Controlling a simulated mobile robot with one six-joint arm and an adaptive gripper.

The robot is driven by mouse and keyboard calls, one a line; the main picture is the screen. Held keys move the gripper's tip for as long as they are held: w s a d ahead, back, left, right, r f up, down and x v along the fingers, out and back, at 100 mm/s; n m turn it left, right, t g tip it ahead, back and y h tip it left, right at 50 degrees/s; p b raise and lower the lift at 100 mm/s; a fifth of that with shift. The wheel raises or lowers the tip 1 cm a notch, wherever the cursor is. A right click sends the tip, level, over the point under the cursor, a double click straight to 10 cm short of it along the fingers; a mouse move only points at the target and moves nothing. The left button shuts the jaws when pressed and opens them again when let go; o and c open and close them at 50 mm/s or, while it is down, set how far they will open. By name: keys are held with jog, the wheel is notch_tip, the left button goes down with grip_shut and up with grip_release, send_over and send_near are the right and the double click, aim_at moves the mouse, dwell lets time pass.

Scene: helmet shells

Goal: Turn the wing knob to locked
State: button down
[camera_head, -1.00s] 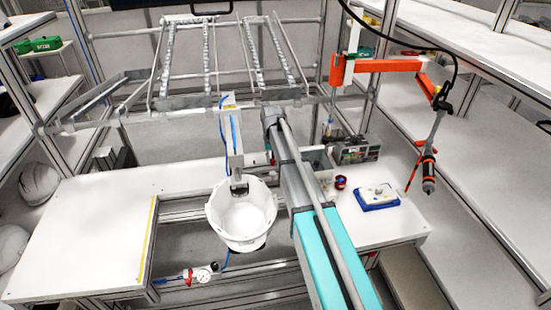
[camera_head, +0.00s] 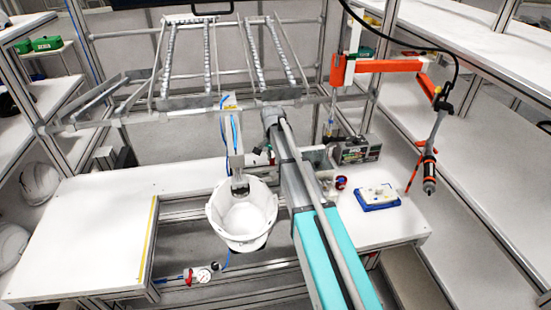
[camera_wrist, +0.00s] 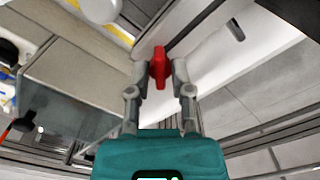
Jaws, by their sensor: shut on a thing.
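In the wrist view, the red wing knob (camera_wrist: 159,66) stands upright between the two grey fingers of my gripper (camera_wrist: 159,74). The fingers are closed on it from both sides near their tips. A pale grey surface lies behind the knob. In the head view, my arm covers the fingers and the knob, so neither can be made out clearly there. The knob's turn angle against any lock mark cannot be read.
A white helmet shell (camera_head: 241,218) sits left of my arm at the bench's middle gap. A blue tray (camera_head: 377,197) lies on the right bench. An orange jointed arm (camera_head: 390,66) hangs a tool at the right. The left white bench top (camera_head: 85,225) is clear.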

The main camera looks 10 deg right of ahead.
jog(key=shift+w, duration=0.1)
dwell(0.3)
jog(key=c, duration=0.5)
grip_release()
jog(key=shift+r, duration=0.1)
